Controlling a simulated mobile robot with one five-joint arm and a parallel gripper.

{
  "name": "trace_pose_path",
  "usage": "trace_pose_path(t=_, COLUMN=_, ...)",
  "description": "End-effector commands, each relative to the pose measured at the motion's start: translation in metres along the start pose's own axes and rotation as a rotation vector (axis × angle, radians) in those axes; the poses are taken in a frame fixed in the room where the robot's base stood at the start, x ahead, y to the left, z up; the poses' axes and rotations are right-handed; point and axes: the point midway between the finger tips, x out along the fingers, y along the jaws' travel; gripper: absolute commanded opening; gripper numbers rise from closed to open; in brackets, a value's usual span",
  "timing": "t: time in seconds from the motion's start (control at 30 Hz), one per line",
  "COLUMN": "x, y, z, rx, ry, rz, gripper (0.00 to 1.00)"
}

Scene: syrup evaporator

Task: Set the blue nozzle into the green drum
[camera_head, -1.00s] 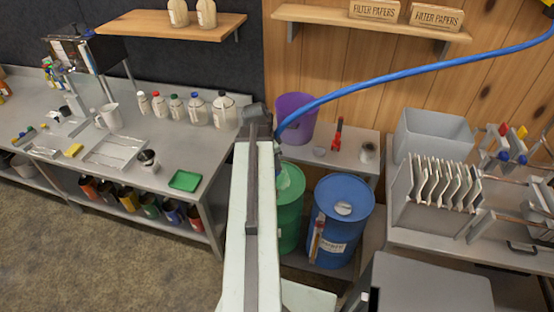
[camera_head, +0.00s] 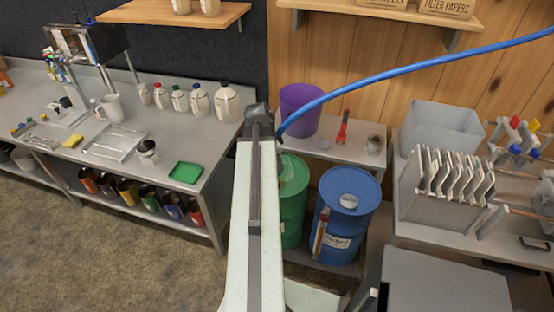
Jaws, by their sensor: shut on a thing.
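The green drum (camera_head: 292,215) stands on a low shelf under the back bench, just right of my arm. My arm covers its left part, and a paler green patch shows on its top. A blue hose (camera_head: 400,77) comes in from the upper right and runs down to the far end of my arm. Its lower end passes behind the arm there, so I cannot make out the blue nozzle. My gripper is hidden behind my own arm, and its jaws do not show.
A blue drum (camera_head: 345,225) stands right of the green one. Above them a bench holds a purple bucket (camera_head: 301,112) and a red tool (camera_head: 343,128). A grey bench with a plate rack (camera_head: 455,188) is at right. A long bench with bottles and a green tray (camera_head: 186,172) is at left.

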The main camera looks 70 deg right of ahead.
Motion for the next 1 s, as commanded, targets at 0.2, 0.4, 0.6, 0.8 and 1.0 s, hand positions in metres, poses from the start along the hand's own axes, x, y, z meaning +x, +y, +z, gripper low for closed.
trace_pose_path(t=0.2, x=0.018, y=0.000, z=0.005, rx=-0.001, ry=0.000, rz=0.000, gripper=0.00)
trace_pose_path(t=0.4, x=0.043, y=0.000, z=0.012, rx=-0.001, ry=0.000, rz=0.000, gripper=0.00)
trace_pose_path(t=0.6, x=0.050, y=0.000, z=0.014, rx=-0.001, ry=0.000, rz=0.000, gripper=0.00)
trace_pose_path(t=0.8, x=0.049, y=0.000, z=0.014, rx=-0.002, ry=0.000, rz=0.000, gripper=0.00)
trace_pose_path(t=1.0, x=0.058, y=0.000, z=0.017, rx=-0.002, ry=0.000, rz=-0.001, gripper=0.00)
